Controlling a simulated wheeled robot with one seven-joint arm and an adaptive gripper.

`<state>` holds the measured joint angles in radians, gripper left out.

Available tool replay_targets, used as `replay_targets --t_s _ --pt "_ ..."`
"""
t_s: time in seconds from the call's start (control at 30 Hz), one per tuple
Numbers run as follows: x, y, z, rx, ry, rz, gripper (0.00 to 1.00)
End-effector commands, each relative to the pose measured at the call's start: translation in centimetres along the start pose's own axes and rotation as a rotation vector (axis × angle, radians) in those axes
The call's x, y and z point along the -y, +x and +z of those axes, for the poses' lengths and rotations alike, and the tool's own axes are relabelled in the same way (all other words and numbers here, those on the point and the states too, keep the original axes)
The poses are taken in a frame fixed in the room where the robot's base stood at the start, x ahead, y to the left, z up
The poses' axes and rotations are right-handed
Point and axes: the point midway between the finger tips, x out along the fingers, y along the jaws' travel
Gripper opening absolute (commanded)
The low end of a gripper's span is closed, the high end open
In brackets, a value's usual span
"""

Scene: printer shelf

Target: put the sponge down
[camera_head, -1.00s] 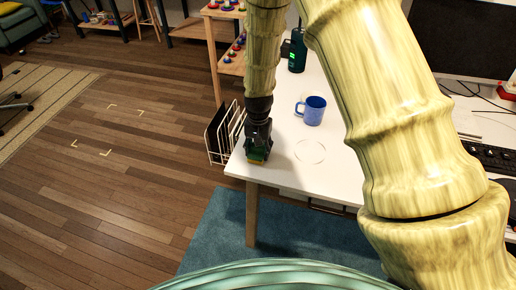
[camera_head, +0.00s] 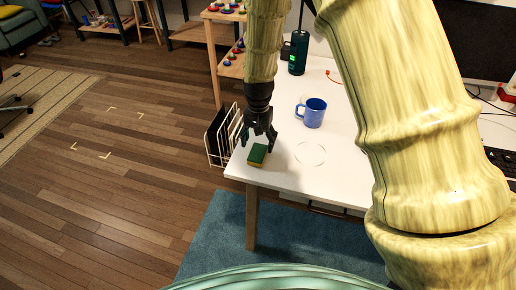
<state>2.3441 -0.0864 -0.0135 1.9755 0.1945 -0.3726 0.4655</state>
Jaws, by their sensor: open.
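The sponge (camera_head: 257,155), green on top with a yellow side, lies on the white table (camera_head: 290,178) near its left front corner. My gripper (camera_head: 259,143) is open and empty just above and behind the sponge, its fingers pointing down. The fingertips look clear of the sponge, though the exact gap is hard to judge from this view.
A blue mug (camera_head: 313,113) stands behind and right of the sponge. A thin ring mark (camera_head: 310,153) is on the table. A white wire rack (camera_head: 222,138) stands at the table's left edge. A dark green bottle (camera_head: 298,52) is farther back.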

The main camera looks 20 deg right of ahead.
Motion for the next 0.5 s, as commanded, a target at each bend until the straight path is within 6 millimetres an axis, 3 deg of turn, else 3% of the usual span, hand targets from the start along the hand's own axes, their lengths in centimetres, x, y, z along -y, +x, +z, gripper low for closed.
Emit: replay_targets --t_s 0.3,0.5 --pt "0.0 -4.4 0.0 -0.001 0.000 -0.001 0.70" --pt "0.0 -6.2 0.0 0.000 0.000 0.000 0.70"
